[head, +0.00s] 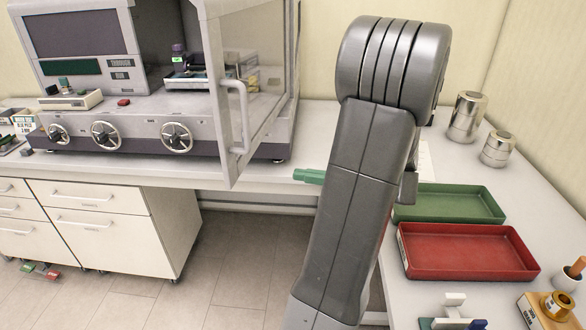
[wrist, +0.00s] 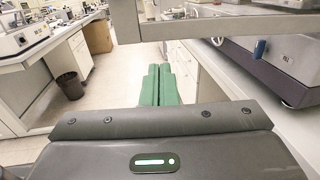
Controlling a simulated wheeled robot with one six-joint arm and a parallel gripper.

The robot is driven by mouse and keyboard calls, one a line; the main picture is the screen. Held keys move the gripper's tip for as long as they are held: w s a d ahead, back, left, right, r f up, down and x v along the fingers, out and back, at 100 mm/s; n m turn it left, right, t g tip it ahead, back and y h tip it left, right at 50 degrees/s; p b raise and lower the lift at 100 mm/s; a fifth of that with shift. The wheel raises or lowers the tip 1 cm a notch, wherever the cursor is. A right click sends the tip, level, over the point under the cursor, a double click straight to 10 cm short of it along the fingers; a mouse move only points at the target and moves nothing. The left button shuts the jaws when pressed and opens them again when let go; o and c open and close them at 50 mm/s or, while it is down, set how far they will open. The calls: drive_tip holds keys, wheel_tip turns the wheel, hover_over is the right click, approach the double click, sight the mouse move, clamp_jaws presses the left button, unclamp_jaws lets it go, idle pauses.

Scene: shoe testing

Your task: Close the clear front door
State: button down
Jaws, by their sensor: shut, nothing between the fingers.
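The clear front door (head: 262,75) has a grey frame and a vertical bar handle (head: 240,115). It stands swung open at the right side of the grey testing machine (head: 80,125), jutting towards the front past the bench edge. My gripper (head: 300,175) shows its green fingers to the right of the door, a little below the handle and apart from it in the head view. In the wrist view the green fingers (wrist: 159,72) are pressed together and empty. A grey bar across the top of the wrist view appears to be the door's frame (wrist: 225,27). My arm hides the gripper's body in the head view.
A green tray (head: 450,218) and a red tray (head: 405,262) lie on the right bench, with metal canisters (head: 466,117) behind. White drawers (head: 95,225) stand under the left bench. A dark bin (wrist: 71,85) shows in the wrist view.

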sight(242, 167)
drive_tip(key=a, duration=0.4)
drive_tip(key=w+a+p, duration=0.1)
drive_tip(key=a, duration=0.3)
drive_tip(key=w+a+p, duration=0.1)
drive_tip(key=a, duration=0.3)
